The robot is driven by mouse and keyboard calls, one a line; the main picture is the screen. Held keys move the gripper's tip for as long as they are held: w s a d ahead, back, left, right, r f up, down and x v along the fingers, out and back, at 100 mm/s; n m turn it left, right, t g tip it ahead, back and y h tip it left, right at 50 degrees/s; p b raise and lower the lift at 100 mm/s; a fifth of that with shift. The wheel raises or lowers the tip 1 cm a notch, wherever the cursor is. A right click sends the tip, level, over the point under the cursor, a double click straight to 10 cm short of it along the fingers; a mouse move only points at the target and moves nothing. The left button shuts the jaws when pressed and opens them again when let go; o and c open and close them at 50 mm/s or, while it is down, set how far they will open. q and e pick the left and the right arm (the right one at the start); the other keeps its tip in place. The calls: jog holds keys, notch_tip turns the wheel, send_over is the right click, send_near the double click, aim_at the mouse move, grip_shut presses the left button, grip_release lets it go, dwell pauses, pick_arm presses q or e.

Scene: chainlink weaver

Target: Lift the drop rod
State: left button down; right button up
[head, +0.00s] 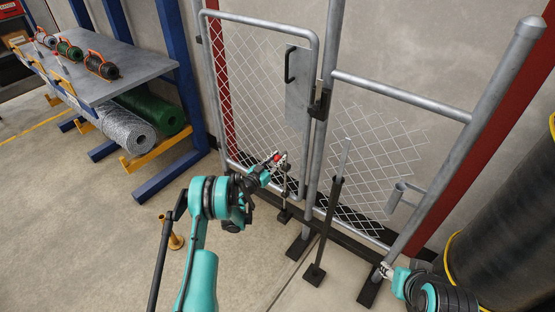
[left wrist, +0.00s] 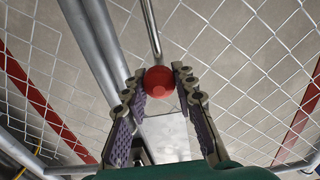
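The drop rod (head: 284,184) is a thin grey upright rod at the bottom of the gate leaf, with a red ball knob (head: 277,157). My left gripper (head: 281,158) is at this knob, low in front of the mesh. In the left wrist view the red knob (left wrist: 159,81) sits between the tips of my left gripper (left wrist: 158,76), with no clear gap on either side, and a thin rod (left wrist: 151,28) runs beyond it. My right gripper (head: 385,270) is low by the right gate post; its fingers are too small to read.
The chain-link gate (head: 262,85) has a black latch (head: 319,103) on its right edge. A dark upright stand (head: 327,225) is right of the rod. A brass-coloured piece (head: 174,240) stands on the floor at left. A rack (head: 145,65) with mesh rolls is at upper left. A dark roll (head: 505,200) stands at right.

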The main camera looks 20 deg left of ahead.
pick_arm(q)
notch_tip(320, 180, up, 8)
jog(key=p, duration=0.3)
jog(key=shift+r, duration=0.1)
jog(key=shift+w+r, duration=0.1)
jog(key=c, duration=1.2)
grip_release()
jog(key=shift+r, duration=0.15)
jog(key=v, duration=1.2)
